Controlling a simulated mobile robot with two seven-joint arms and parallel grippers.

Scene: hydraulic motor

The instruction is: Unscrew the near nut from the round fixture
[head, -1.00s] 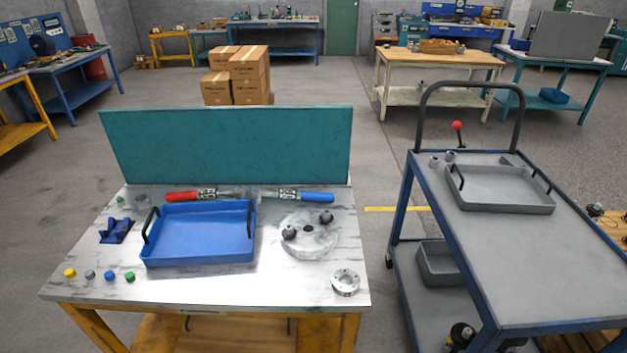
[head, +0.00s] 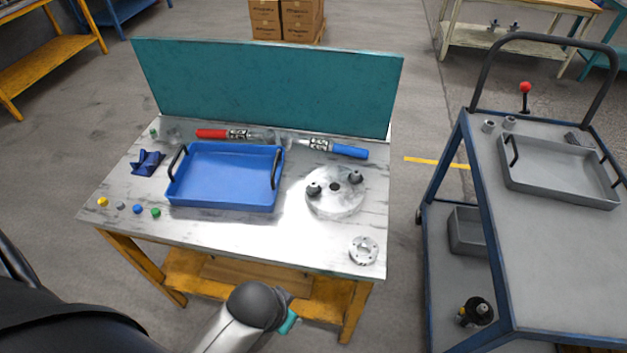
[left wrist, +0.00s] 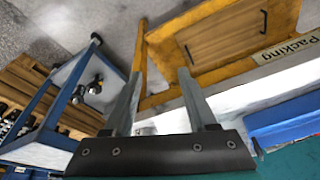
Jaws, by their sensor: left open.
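The round fixture (head: 337,204), a pale grey disc, lies flat on the right part of the marbled tabletop. Two dark nuts sit on its top: the near nut (head: 314,189) at left and a farther nut (head: 355,177) at right, with a dark centre hole between them. My left arm comes in at the bottom of the head view, in front of the table; its fingers are not clear there. In the left wrist view my left gripper (left wrist: 160,75) is open, with nothing between its fingers. My right gripper is not in view.
A blue tray (head: 225,208) stands left of the fixture, and a flanged ring (head: 364,250) lies at the front right corner. Red (head: 212,133) and blue (head: 350,151) handled tools lie behind. A teal panel (head: 270,85) closes the back. A cart (head: 560,260) stands right.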

